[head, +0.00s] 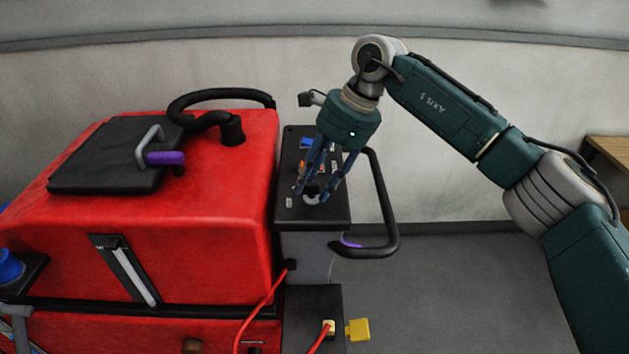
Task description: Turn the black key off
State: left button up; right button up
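The red scrubber (200,190) stands at the left, with a dark control panel (335,214) on its right end. My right gripper (313,192) reaches down over this panel from above. Its two blue fingers are spread, with a gap between the tips, close to the panel's front part. A small dark and pale piece shows between the fingertips; it may be the black key, but the fingers partly hide it and I cannot tell its turn or whether they touch it. My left gripper is not in view.
A black loop handle (388,214) curves out from the panel's right side. An orange piece and a blue piece (306,143) sit on the panel near the fingers. A yellow connector (357,330) and red cable lie below. Grey floor (470,290) at the right is clear.

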jog(key=shift+r, duration=0.1)
jog(key=v, duration=1.1)
jog(key=shift+d+r, duration=0.15)
jog(key=shift+r, duration=0.2)
